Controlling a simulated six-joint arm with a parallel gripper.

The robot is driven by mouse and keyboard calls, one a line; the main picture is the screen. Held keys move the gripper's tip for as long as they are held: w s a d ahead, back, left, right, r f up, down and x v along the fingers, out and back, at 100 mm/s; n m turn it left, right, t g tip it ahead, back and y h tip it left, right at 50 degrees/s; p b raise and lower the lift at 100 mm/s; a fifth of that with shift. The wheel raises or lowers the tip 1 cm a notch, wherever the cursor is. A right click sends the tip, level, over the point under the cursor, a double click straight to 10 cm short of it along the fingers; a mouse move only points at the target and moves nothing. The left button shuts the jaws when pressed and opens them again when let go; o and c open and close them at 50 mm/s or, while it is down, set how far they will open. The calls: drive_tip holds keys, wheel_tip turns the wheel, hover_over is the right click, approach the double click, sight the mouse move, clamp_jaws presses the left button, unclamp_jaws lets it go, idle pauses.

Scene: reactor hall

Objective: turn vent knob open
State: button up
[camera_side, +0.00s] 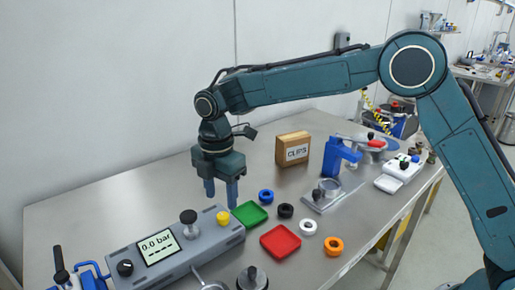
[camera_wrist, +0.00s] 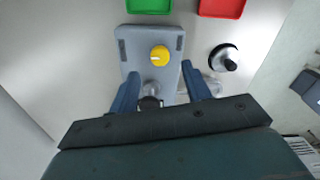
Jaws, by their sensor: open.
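A grey console (camera_side: 205,243) lies along the front left of the table. A yellow knob (camera_side: 222,217) sits on its right end; I read no vent label. In the wrist view the yellow knob (camera_wrist: 159,54) has a pale pointer mark lying roughly sideways, towards the left. My gripper (camera_side: 221,196) is open and empty, fingers down, above the console's right end. In the wrist view the knob lies a little beyond the gap between my fingertips (camera_wrist: 160,70). A black-topped stem (camera_side: 188,217) stands left of the knob, partly hidden in the wrist view.
A 0.0 bar display (camera_side: 159,248) and a black dial (camera_side: 125,268) are on the console. Green (camera_side: 249,213) and red (camera_side: 281,241) trays lie to its right, near several coloured rings. A CLIPS box (camera_side: 293,149) stands behind. A dark-topped metal piece (camera_side: 252,279) stands in front.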

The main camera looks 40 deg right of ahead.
sight(223, 215)
drive_tip(key=shift+f, duration=2.6)
drive_tip(key=c, duration=1)
